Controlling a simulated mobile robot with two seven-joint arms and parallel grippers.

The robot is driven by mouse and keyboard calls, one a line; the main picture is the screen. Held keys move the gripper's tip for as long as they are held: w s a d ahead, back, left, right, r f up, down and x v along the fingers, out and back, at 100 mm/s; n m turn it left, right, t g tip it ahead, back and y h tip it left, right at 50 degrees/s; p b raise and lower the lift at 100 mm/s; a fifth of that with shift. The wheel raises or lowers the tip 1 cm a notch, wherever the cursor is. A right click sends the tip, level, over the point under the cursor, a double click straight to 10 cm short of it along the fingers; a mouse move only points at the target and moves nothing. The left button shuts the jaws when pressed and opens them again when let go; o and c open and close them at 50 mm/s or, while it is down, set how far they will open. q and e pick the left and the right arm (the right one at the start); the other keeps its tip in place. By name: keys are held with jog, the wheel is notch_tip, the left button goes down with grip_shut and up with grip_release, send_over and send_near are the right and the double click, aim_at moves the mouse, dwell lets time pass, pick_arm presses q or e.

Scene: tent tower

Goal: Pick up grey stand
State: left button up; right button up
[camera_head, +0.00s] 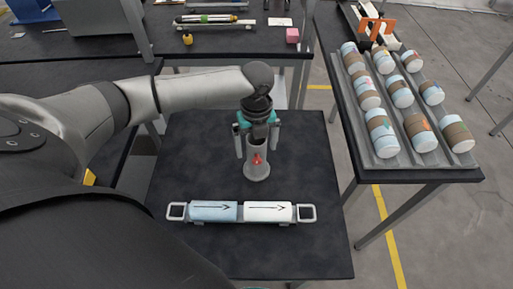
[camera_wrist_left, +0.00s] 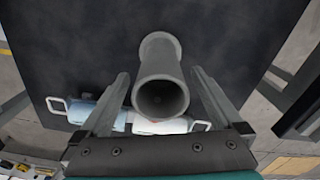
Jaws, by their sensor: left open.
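I see no clear contact between fingers and stand. My right gripper is not in view.
A holder with a blue and a white cylinder (camera_head: 240,212) lies in front of the stand. A grey tray (camera_head: 381,164) of banded cylinders is on the right table. The table's left front is clear.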

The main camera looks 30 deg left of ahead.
pick_arm(q)
jog(key=shift+c, duration=0.4)
grip_shut()
jog(key=shift+r, duration=0.1)
dwell(0.4)
